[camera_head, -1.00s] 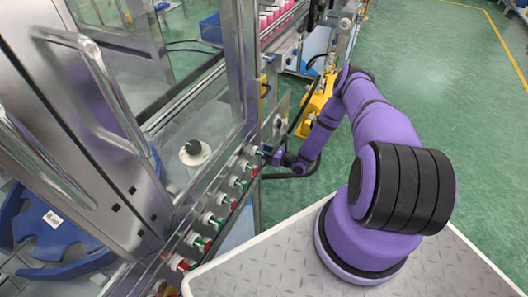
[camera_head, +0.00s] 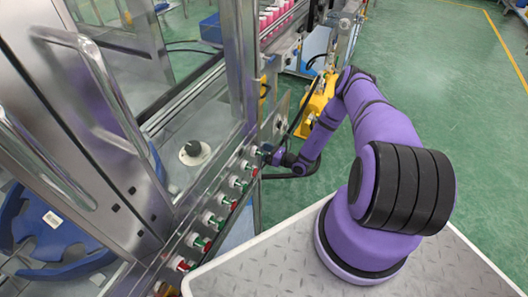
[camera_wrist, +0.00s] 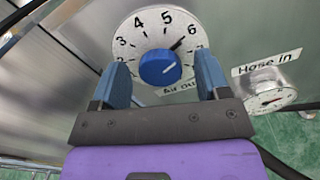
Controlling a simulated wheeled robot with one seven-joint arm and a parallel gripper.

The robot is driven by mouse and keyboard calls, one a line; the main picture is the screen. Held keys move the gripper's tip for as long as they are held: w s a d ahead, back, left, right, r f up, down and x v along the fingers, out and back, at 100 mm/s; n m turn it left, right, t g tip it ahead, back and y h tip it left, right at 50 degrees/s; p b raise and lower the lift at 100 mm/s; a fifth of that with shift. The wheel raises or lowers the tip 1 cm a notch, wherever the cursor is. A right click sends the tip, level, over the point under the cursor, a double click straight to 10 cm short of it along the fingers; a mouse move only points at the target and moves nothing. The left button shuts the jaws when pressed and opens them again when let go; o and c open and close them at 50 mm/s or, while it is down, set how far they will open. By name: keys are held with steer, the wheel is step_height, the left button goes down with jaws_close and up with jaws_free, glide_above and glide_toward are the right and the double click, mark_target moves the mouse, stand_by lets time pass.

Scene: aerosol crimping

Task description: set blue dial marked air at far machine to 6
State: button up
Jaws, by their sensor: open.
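In the wrist view the blue dial (camera_wrist: 160,68) sits on a round white face (camera_wrist: 128,50) with black numbers; 2 to 6 are readable. A black pointer (camera_wrist: 177,43) at its upper right points close to the 6. The label below, reading "Air" and more (camera_wrist: 178,88), is partly hidden by my gripper. My gripper (camera_wrist: 162,76) is open, one finger to each side of the blue dial, with gaps visible. In the head view my gripper (camera_head: 272,152) is at the machine's front panel; the dial cannot be made out there.
In the head view, several red and green buttons (camera_head: 215,220) line the panel near my gripper. Green floor (camera_head: 450,100) is clear at right.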

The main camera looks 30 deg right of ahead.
steer(key=v, duration=1)
steer(key=shift+s+d, duration=0.2)
steer(key=shift+s, duration=0.15)
